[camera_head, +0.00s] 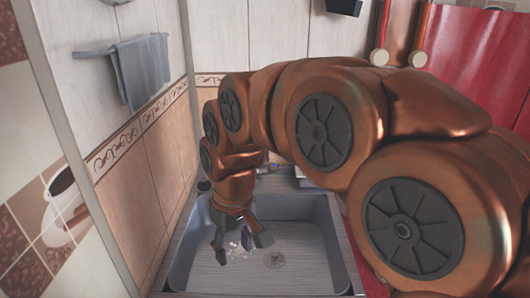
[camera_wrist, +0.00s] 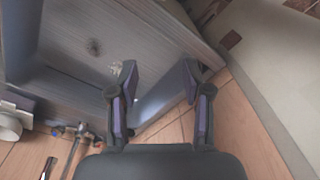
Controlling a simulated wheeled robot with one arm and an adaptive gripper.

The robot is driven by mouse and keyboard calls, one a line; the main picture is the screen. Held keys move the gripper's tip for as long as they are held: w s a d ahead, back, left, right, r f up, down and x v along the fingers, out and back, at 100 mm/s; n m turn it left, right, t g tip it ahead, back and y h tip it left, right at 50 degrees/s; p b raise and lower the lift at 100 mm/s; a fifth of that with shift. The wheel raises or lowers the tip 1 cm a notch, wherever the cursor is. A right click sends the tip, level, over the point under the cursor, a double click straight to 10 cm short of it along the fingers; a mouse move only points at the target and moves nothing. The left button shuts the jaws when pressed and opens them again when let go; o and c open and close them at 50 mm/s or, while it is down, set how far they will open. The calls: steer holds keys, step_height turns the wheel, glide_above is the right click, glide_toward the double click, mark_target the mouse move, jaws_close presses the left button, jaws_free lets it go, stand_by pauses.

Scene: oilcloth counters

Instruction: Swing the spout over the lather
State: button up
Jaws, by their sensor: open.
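The grey sink basin (camera_head: 312,262) lies below my gripper, with a round drain (camera_head: 275,259) in its floor. A small white patch of lather (camera_head: 236,247) is on the basin floor, left of the drain; it also shows beside the left finger in the wrist view (camera_wrist: 116,69). My gripper (camera_head: 241,240) points down over the left part of the basin, open, with nothing between its fingers. In the wrist view, a small metal fitting that looks like the tap and spout (camera_wrist: 84,131) is at the lower left, apart from the fingers. In the head view my arm mostly hides that area.
A grey towel (camera_head: 143,70) hangs on a rail on the left wall. The tiled wall (camera_head: 135,190) rises close beside the sink's left side. A white round object (camera_wrist: 12,122) stands near the tap. A red surface (camera_head: 475,60) is at the back right.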

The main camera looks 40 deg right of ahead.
steer(key=w+d+r+t, duration=0.1)
steer(key=w+d+r, duration=0.25)
steer(key=w, duration=0.45)
steer(key=m+t+h, duration=0.1)
steer(key=m+t, duration=0.2)
glide_toward(266, 154)
steer(key=w+f, duration=0.2)
steer(key=shift+d+p+x, duration=0.2)
steer(key=shift+p+x, duration=0.05)
steer(key=shift+x, duration=1.65)
steer(key=shift+d+p+x, duration=0.2)
steer(key=shift+x, duration=1.7)
steer(key=shift+s, duration=0.15)
jaws_close()
